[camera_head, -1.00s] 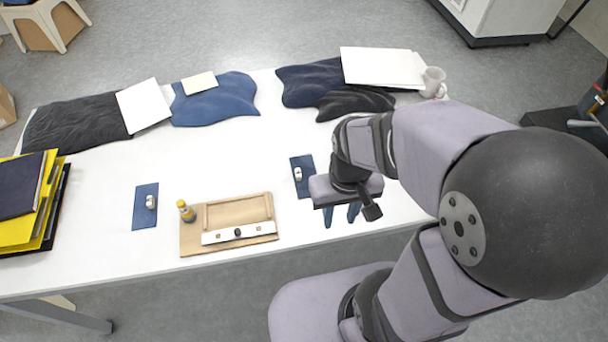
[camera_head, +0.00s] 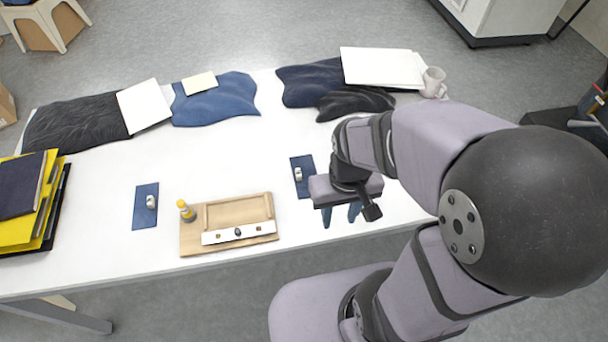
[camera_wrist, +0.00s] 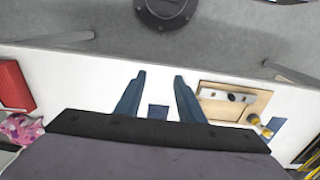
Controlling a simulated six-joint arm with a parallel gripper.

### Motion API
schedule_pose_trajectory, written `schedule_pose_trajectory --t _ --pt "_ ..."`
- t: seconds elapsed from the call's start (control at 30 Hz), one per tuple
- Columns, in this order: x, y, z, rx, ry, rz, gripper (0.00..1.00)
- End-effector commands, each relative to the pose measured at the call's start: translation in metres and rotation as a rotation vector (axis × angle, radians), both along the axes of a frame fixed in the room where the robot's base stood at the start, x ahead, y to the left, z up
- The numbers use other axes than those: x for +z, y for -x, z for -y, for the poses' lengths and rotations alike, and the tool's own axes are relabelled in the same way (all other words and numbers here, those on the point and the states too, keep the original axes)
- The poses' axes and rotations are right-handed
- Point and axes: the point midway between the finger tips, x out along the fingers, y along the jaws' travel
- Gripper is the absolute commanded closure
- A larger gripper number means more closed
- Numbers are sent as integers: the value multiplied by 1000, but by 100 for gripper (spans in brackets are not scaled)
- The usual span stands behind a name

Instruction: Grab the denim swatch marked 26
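Two small denim swatches lie flat on the white table. Each carries a small whitish object; I cannot read a number on either. My gripper (camera_head: 340,216) is above the table's near edge area, with blue fingers pointing down. In the wrist view the fingers (camera_wrist: 159,77) are apart with nothing between the tips. One swatch (camera_wrist: 158,112) shows between the fingers, on the table below; the other (camera_wrist: 276,124) is at the right, partly hidden.
A wooden tray (camera_head: 190,238) with a white strip and a yellow-capped bottle (camera_head: 186,211) stands between the swatches. Folded dark fabrics (camera_head: 215,104), white sheets (camera_head: 383,67) and a mug (camera_head: 433,82) line the back. Yellow and dark folders (camera_head: 28,232) are at left. The table's middle is clear.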

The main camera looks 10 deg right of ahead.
Motion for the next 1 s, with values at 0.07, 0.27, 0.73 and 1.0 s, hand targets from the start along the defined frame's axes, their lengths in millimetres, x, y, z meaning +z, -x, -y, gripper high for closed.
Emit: schedule_pose_trajectory --t 0.07,0.27,0.73,1.0 --pt "-5 -4 -2 0 -2 11 65" --pt "-32 -37 -10 -7 -15 106 65" --pt "-124 -140 -34 -58 -33 543 65" --pt "-151 -165 -37 -62 -15 813 65"
